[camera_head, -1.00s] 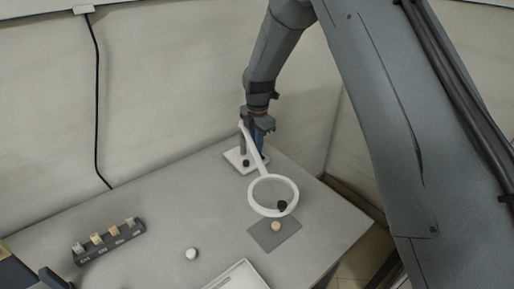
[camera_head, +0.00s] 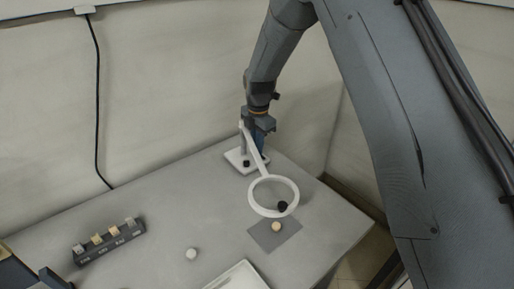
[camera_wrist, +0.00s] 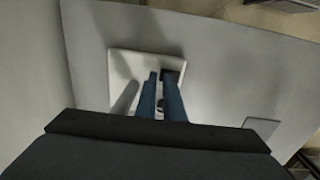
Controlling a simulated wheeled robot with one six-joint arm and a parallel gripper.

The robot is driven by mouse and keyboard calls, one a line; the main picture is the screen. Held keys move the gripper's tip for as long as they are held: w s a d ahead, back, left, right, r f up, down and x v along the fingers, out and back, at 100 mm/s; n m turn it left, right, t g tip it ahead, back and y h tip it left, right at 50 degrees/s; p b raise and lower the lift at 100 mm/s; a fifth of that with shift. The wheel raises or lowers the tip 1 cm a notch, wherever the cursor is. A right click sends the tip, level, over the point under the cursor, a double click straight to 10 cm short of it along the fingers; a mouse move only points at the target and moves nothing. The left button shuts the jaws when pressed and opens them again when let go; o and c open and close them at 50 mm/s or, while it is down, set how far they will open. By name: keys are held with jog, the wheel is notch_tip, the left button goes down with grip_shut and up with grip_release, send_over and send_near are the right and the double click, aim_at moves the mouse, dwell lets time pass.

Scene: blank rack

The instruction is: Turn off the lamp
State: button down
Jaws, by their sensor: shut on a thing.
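The lamp has a white ring head (camera_head: 252,203) on a slanted white arm and a pale square base (camera_head: 231,155) at the back of the table. A small black knob (camera_head: 246,163) sits on the base. I cannot tell whether the ring is lit. My gripper (camera_head: 261,148) points down over the base, behind the lamp's arm. In the wrist view, the blue fingers of my gripper (camera_wrist: 162,78) are close together above the base (camera_wrist: 122,66), shut on a part of the lamp. A dark block shows by the right fingertip. The exact contact is hidden.
A beige disc (camera_head: 276,227) lies on a grey mat (camera_head: 262,238) below the ring, with a black round thing (camera_head: 282,206) near it. Walls close the back.

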jog(key=shift+s+d+f, duration=0.1)
jog(key=shift+s+f, duration=0.05)
jog(key=shift+f, duration=0.25)
jog(key=shift+s+d+f, duration=0.1)
jog(key=shift+s+f, duration=0.05)
jog(key=shift+f, duration=0.25)
jog(key=shift+s+d, duration=0.1)
jog(key=shift+s, duration=0.1)
jog(key=shift+s+d, duration=0.2)
jog(key=shift+d+f+p, duration=0.1)
jog(key=shift+d+p, duration=0.05)
jog(key=shift+p, duration=0.15)
jog(key=shift+s, duration=0.1)
jog(key=shift+r+p, duration=0.35)
jog(key=shift+r, duration=0.3)
notch_tip(320, 180, up, 14)
jog(key=w+a+b, duration=0.1)
jog(key=shift+r, duration=0.25)
jog(key=shift+w, duration=0.1)
jog(key=shift+d, duration=0.1)
